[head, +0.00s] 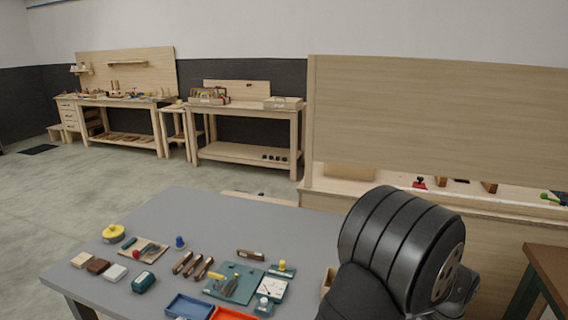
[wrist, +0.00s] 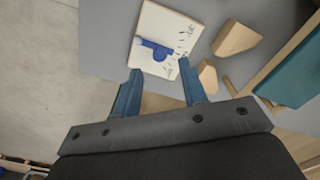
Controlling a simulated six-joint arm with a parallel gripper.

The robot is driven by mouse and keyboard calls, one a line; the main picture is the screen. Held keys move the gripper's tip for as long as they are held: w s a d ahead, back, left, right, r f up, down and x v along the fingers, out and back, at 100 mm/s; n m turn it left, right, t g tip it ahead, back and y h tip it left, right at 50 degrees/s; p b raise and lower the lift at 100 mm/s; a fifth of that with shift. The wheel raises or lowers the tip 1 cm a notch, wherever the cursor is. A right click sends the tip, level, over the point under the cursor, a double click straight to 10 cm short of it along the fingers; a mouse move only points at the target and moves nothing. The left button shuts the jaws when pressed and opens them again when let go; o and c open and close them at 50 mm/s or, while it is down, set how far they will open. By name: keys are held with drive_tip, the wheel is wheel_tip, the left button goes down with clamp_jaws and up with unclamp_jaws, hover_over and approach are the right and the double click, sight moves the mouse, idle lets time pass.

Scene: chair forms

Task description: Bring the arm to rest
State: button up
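My gripper (wrist: 160,68) shows in the wrist view with its two blue-grey fingers spread apart. No thing is held between them; it is open and empty. Beyond the fingertips lies a cream board (wrist: 178,30) with small dark marks and a blue T-shaped piece (wrist: 158,47) on it. The fingers look apart from the board, but the exact gap is hard to tell. In the head view, thick black links of my arm fill the lower right, and my gripper is not visible there.
A grey table (head: 215,215) carries a yellow round piece (head: 113,233), a green plate (head: 234,283), a blue tray (head: 189,307) and an orange tray (head: 234,314). Wooden blocks (wrist: 236,38) lie beside the board. A tall wooden panel (head: 430,120) stands behind my arm.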

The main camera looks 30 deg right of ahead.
wheel_tip(320, 180, down, 4)
drive_tip(key=shift+r, duration=0.1)
drive_tip(key=shift+w+a+r+n, duration=0.1)
drive_tip(key=shift+w+a+n, duration=0.05)
drive_tip(key=shift+n, duration=0.45)
drive_tip(key=shift+w+a+n, duration=0.1)
drive_tip(key=shift+n, duration=0.5)
drive_tip(key=n, duration=0.1)
drive_tip(key=a+n, duration=0.1)
drive_tip(key=n, duration=0.1)
drive_tip(key=shift+w, duration=0.2)
wheel_tip(320, 180, up, 15)
drive_tip(key=shift+n, duration=0.3)
drive_tip(key=f, duration=0.5)
drive_tip(key=f+n, duration=0.1)
drive_tip(key=f, duration=0.4)
drive_tip(key=d+f+n, duration=0.1)
drive_tip(key=f, duration=0.4)
drive_tip(key=shift+s, duration=0.35)
